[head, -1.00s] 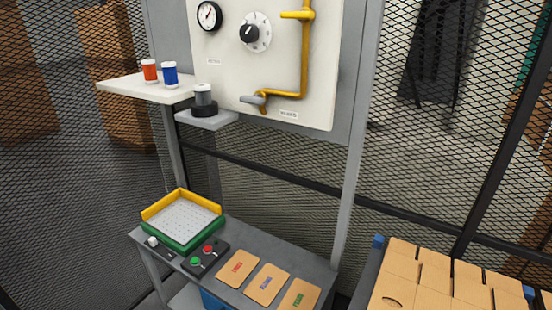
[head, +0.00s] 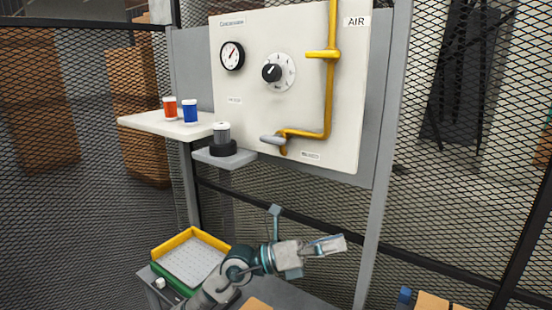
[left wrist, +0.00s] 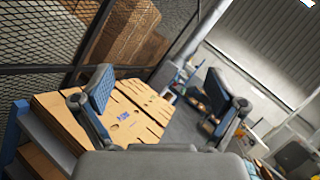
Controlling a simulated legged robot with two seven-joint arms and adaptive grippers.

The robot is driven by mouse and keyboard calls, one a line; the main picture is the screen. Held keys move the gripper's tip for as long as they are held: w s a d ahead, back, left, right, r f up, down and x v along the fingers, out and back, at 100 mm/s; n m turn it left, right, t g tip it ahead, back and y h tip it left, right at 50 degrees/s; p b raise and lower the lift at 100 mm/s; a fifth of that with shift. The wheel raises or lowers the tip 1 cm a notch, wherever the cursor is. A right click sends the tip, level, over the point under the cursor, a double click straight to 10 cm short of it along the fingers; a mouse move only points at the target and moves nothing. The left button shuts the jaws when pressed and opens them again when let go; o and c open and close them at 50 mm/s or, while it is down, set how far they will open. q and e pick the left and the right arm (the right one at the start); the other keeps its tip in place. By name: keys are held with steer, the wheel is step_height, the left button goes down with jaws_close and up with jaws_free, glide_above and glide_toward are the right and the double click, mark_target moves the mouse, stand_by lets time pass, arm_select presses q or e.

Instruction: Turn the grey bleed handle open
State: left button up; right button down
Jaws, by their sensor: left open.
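The grey bleed handle (head: 272,140) is a short lever at the left end of the yellow pipe (head: 328,95), low on the white panel (head: 230,85). It points left, roughly level. My left gripper (head: 341,243) is in front of and below the panel, right of the handle and well apart from it. In the left wrist view my left gripper (left wrist: 152,100) has its two pads spread wide with nothing between them. The handle is not in that view. My right gripper is not in view.
A small shelf (head: 225,158) holding a grey-and-black cup juts out left of the handle. A white shelf (head: 150,122) holds a red and a blue cup. A dial (head: 279,72) and a gauge (head: 232,55) sit above. Cardboard blanks (left wrist: 120,115) show in the wrist view.

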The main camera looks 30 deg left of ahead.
arm_select(q)
step_height(320, 180, up, 3)
steer(key=a+m+t+y, duration=0.1)
steer(key=a+m+y, duration=0.1)
steer(key=a+y, duration=0.1)
steer(key=n+t+y, duration=0.7)
steer(key=y, duration=0.8)
glide_toward(269, 142)
steer(key=w+p, duration=0.1)
steer(key=w, duration=0.2)
steer(key=w+p, duration=0.1)
steer(key=w, duration=0.3)
steer(key=w+p, duration=0.1)
steer(key=w, duration=0.3)
steer(key=shift+w+d+f+p, duration=0.1)
steer(key=shift+w+d+p, duration=0.05)
steer(key=shift+d+p, duration=0.25)
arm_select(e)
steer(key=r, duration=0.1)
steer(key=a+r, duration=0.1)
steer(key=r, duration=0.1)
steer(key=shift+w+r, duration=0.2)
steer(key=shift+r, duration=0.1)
arm_select(q)
steer(key=shift+c, duration=0.9)
steer(key=shift+m, duration=0.3)
steer(key=c, duration=1)
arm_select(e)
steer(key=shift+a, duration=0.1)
